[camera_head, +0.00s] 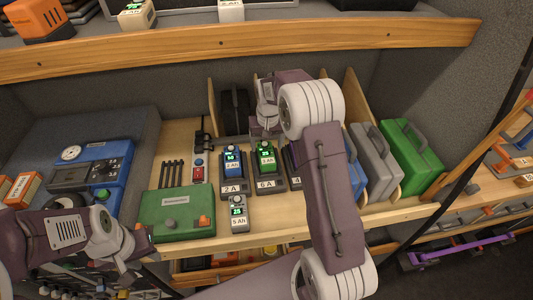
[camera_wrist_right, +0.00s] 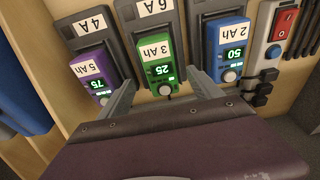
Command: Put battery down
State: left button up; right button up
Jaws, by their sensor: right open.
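The green battery (camera_head: 265,157), marked 3 Ah and showing 25, sits in the charger labelled 6 A (camera_head: 266,183). It also shows in the right wrist view (camera_wrist_right: 157,62). My right gripper (camera_wrist_right: 160,86) is open, with one finger on each side of the green battery's lower end; contact cannot be told. In the head view the right gripper (camera_head: 265,128) is just behind that battery. My left gripper (camera_head: 138,258) is low at the left, near the shelf's front edge, and its jaw state is unclear.
A blue 2 Ah battery (camera_head: 232,158) sits in the 2 A charger. A purple 5 Ah battery (camera_wrist_right: 92,71) is in the 4 A charger. A grey 5 Ah battery (camera_head: 238,209) stands near the front edge. A green box (camera_head: 177,213) is left; upright cases (camera_head: 410,158) are right.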

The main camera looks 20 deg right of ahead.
aim_at(267, 156)
notch_tip(267, 156, up, 5)
jog(key=s+a+f+n, duration=0.1)
jog(key=s+a+f, duration=0.1)
jog(key=s, duration=0.5)
jog(key=s+a+f+n, duration=0.1)
jog(key=s+a+f, duration=0.1)
jog(key=s, duration=0.6)
jog(key=s+a+f, duration=0.1)
jog(key=s+a, duration=0.2)
jog(key=s, duration=0.5)
jog(key=shift+s+a+f+n+g+y, duration=0.25)
jog(key=shift+f+n+g+y, duration=0.05)
jog(key=shift+f+n, duration=0.1)
jog(key=shift+f+b, duration=0.75)
jog(key=shift+b, duration=0.05)
jog(key=shift+c, duration=0.2)
